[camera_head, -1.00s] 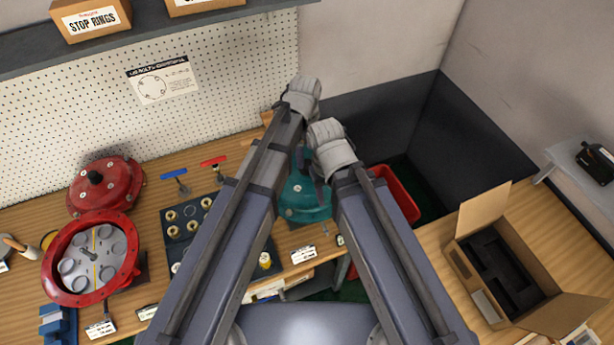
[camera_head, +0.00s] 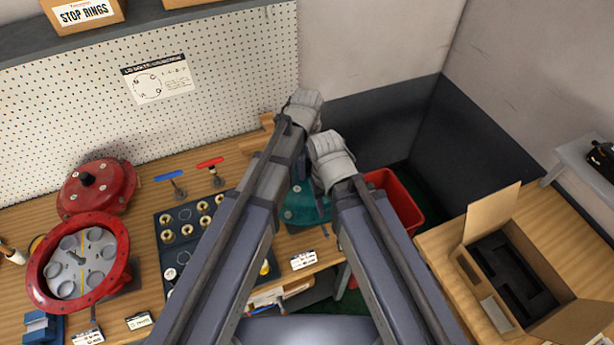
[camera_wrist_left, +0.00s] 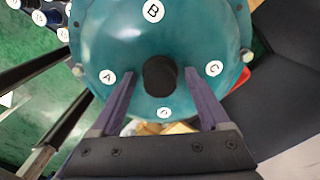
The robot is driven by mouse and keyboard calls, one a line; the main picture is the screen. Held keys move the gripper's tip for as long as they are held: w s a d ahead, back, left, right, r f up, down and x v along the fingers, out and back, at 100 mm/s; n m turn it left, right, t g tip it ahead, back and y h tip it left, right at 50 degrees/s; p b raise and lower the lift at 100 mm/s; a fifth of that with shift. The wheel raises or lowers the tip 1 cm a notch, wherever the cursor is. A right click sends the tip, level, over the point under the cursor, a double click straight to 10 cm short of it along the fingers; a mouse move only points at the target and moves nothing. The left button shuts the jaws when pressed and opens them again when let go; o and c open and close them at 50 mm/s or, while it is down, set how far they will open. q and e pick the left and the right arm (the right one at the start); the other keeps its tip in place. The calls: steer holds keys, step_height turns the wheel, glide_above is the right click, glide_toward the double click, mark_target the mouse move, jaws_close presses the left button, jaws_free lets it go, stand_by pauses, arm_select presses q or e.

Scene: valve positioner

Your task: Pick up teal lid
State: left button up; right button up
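The teal lid (camera_head: 300,207) is on the wooden bench, mostly hidden behind my arms in the head view. In the left wrist view the teal lid (camera_wrist_left: 115,45) fills the upper middle, with round white letter labels and a black knob (camera_wrist_left: 160,76). My left gripper (camera_wrist_left: 160,73) is open. Its two fingers lie on either side of the knob in the picture, with a gap on each side. Whether the fingertips are level with the knob is unclear. In the head view my left gripper (camera_head: 299,168) is largely covered by the arms. My right gripper cannot be made out.
A red round housing (camera_head: 92,188) and an open red flanged body (camera_head: 123,262) stand on the bench at left. A dark tray (camera_head: 162,222) of brass rings lies beside the lid. A red bin (camera_head: 398,205) and an open cardboard box (camera_head: 560,292) are at right.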

arm_select(q)
jaws_close()
stand_by(0.4)
stand_by(0.8)
